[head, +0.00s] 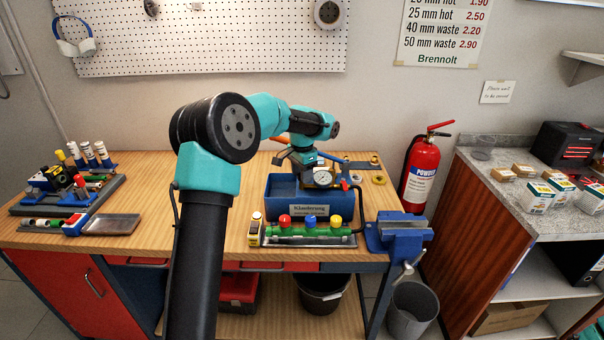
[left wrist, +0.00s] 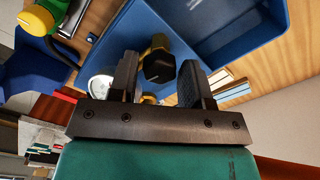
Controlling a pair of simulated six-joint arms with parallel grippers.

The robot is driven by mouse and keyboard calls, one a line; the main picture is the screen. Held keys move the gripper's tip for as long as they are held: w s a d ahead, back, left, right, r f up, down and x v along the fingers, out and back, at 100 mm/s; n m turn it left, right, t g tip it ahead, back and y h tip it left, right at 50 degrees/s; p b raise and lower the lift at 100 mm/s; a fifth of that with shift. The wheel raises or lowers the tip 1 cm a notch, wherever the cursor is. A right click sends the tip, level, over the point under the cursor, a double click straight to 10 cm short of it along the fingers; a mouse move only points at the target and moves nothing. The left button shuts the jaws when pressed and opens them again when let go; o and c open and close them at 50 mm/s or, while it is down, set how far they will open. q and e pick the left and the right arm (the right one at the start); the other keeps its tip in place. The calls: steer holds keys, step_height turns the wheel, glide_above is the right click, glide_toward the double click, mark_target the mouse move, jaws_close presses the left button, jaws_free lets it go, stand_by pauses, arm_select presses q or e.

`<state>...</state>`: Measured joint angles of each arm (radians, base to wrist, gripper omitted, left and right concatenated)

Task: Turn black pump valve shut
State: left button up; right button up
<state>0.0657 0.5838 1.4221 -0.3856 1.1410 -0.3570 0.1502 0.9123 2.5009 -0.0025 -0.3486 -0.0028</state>
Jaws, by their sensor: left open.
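The blue test pump (head: 296,208) stands on the bench, with its round white gauge (head: 323,177) at the right of my gripper. My left gripper (head: 303,160) is low over the pump. In the left wrist view, the black valve knob (left wrist: 159,67) on a brass fitting shows between the two open fingers of my left gripper (left wrist: 158,80). There are visible gaps on both sides, and I cannot tell how deep it sits. The gauge (left wrist: 101,86) is partly behind the left finger. The head view hides the black valve behind my gripper. My right gripper is not in view.
A manifold (head: 300,236) with red, blue and yellow knobs lies in front of the pump. A blue vise (head: 399,231) is at the bench's right edge. A rack (head: 68,192) and a metal tray (head: 111,224) are on the left. A fire extinguisher (head: 420,172) stands behind.

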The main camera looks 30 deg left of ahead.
arm_select(q)
steer(key=c, duration=0.6)
steer(key=shift+c, duration=0.2)
steer(key=shift+m, duration=0.3)
steer(key=m, duration=0.5)
steer(key=shift+m, duration=0.4)
steer(key=m, duration=0.6)
steer(key=o, duration=0.6)
